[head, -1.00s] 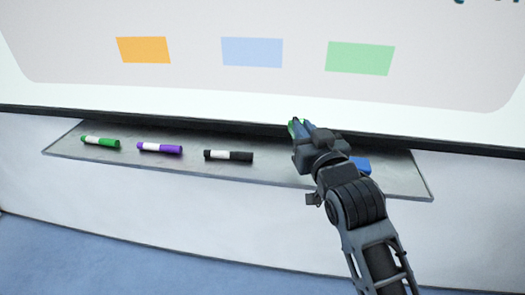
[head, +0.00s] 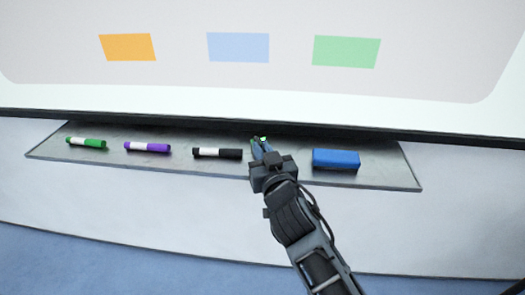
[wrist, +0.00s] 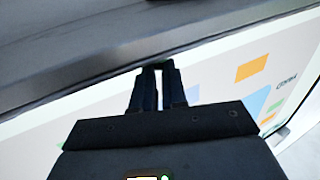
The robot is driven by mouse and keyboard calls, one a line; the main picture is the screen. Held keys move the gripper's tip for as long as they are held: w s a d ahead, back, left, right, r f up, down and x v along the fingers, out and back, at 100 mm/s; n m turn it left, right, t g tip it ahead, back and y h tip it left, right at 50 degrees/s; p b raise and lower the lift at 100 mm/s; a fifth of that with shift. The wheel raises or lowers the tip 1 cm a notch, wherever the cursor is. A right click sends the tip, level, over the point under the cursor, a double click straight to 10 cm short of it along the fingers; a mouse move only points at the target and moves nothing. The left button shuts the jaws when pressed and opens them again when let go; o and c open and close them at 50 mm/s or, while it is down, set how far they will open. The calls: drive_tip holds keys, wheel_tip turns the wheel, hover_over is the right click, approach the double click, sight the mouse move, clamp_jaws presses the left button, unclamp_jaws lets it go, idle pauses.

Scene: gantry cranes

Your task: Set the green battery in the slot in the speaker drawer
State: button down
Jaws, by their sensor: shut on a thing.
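My gripper (head: 260,147) is in the head view, over the grey ledge below the big board. It is shut on a small green thing (head: 263,139), of which only a bit shows at the fingertips. It is too small and covered to tell whether it is the green battery. In the wrist view my gripper's two dark fingers (wrist: 158,72) are close together with a narrow pale gap between them. What they hold cannot be made out there. No speaker, drawer or slot is in view.
On the grey ledge (head: 390,178) lie a green marker (head: 86,142), a purple marker (head: 147,147), a black marker (head: 217,153) and a blue block (head: 336,159). My gripper is between the black marker and the blue block. The board (head: 430,105) rises behind the ledge.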

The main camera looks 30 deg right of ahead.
drive_tip(key=c, duration=1.6)
unclamp_jaws()
drive_tip(key=shift+f, duration=0.15)
drive_tip(key=shift+c, duration=0.2)
drive_tip(key=o, duration=0.5)
drive_tip(key=shift+r, duration=0.2)
drive_tip(key=shift+s+a+f, duration=0.1)
drive_tip(key=shift+s, duration=0.25)
drive_tip(key=b+v, duration=0.2)
drive_tip(key=v, duration=0.9)
drive_tip(key=shift+s+b, duration=0.2)
drive_tip(key=shift+b, duration=0.1)
